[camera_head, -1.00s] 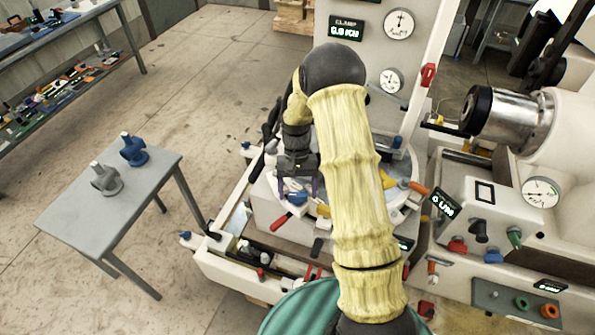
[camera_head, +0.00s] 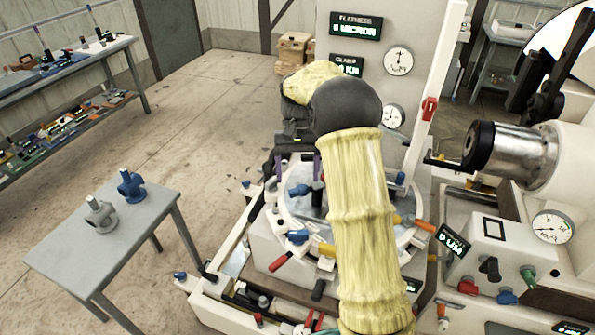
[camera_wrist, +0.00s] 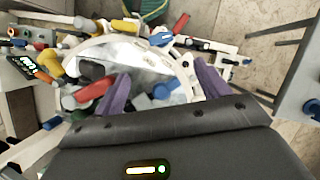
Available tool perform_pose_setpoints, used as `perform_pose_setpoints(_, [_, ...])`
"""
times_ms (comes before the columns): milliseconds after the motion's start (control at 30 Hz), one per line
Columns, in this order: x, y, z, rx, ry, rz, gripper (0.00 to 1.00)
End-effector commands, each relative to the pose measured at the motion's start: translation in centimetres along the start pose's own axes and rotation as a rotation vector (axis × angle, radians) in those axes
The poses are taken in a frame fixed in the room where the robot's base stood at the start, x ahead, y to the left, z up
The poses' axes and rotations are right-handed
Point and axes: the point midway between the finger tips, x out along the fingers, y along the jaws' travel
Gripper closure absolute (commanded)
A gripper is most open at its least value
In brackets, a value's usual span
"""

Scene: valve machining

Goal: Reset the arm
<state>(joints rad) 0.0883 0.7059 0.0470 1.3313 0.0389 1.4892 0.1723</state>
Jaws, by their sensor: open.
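My arm, in yellowed covers, reaches from the bottom of the head view over a white machine. My gripper (camera_head: 298,167) hangs over the far left part of the machine's round table (camera_head: 286,212). Its two purple fingers are spread apart, with nothing seen held between them. In the wrist view, the open gripper (camera_wrist: 163,86) faces the round table, with the fingers at either side. A blue and dark part (camera_head: 316,192) is on the round table, just below the gripper. My arm hides the right part of the table.
A grey side table (camera_head: 112,240) at left carries a grey valve body (camera_head: 100,216) and a blue valve body (camera_head: 131,186). A spindle (camera_head: 510,148) stands at right. A tall gauge panel (camera_head: 345,100) rises behind the arm. The floor between side table and machine is clear.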

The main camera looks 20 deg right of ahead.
Motion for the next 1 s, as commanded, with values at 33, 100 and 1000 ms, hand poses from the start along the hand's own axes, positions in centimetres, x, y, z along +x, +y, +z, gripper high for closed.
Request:
perform_pose_setpoints(33, [-0.3, 0.0, -0.1, 0.000, 0.002, 0.000, 0.25])
perform_pose_setpoints(100, [-0.5, 0.0, 0.0, 0.000, 0.001, 0.000, 0.25])
perform_pose_setpoints(1000, [1.0, 0.1, 3.2, -0.045, 0.134, 0.005, 0.25])
